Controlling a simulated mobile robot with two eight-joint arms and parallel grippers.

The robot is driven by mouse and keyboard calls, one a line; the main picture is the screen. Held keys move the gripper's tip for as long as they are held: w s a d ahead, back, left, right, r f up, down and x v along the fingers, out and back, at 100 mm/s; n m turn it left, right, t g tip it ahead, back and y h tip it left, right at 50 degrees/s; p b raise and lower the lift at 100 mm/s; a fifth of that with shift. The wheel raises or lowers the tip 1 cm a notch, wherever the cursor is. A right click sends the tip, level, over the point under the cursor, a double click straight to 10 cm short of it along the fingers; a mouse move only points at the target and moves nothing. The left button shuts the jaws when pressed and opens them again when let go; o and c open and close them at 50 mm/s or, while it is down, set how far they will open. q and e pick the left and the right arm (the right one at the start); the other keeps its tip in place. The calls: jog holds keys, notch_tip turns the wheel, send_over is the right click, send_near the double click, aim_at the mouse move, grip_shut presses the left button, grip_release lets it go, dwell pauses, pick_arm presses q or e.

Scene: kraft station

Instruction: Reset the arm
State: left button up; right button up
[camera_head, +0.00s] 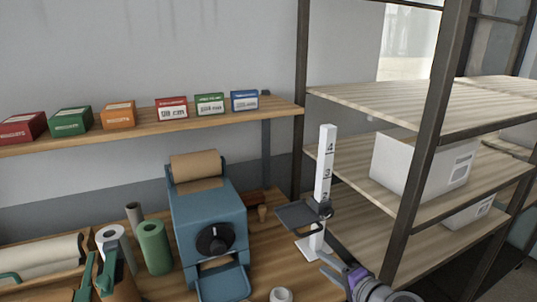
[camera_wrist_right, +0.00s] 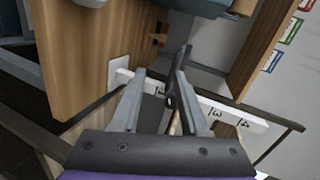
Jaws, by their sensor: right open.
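My right gripper (camera_head: 326,265) is at the lower right in the head view, beside the foot of a white numbered post. In the right wrist view its two grey fingers (camera_wrist_right: 161,74) are spread apart with nothing clamped between them. The white post (camera_head: 324,165) stands upright at the workbench's right end and carries a dark tray (camera_head: 297,214). In the wrist view the post (camera_wrist_right: 215,110) crosses behind the fingers. A dark part, seemingly the tray's edge, shows near the right finger; I cannot tell whether they touch. My left gripper is not in view.
A blue dispenser (camera_head: 208,220) with a brown paper roll stands on the workbench (camera_head: 265,240), with a green roll (camera_head: 154,247) to its left. A shelf rack with a white box (camera_head: 421,165) and a dark upright (camera_head: 425,150) stands close on the right. Small boxes line the wall shelf (camera_head: 235,117).

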jog(key=s+a+f+n+g, duration=0.35)
jog(key=s+f+n, duration=0.2)
jog(key=s, duration=0.25)
jog(key=s+d+f+n+g+h, duration=0.1)
jog(key=s+f+n+g+h, duration=0.1)
jog(key=s+f, duration=0.3)
jog(key=s+d+f+n+g+h, duration=0.2)
jog(key=s+f+n+h, duration=0.1)
jog(key=s, duration=0.6)
jog(key=shift+s+f+n+h, duration=0.35)
jog(key=shift+f+n, duration=0.3)
jog(key=shift+f, duration=0.2)
jog(key=shift+d, duration=0.1)
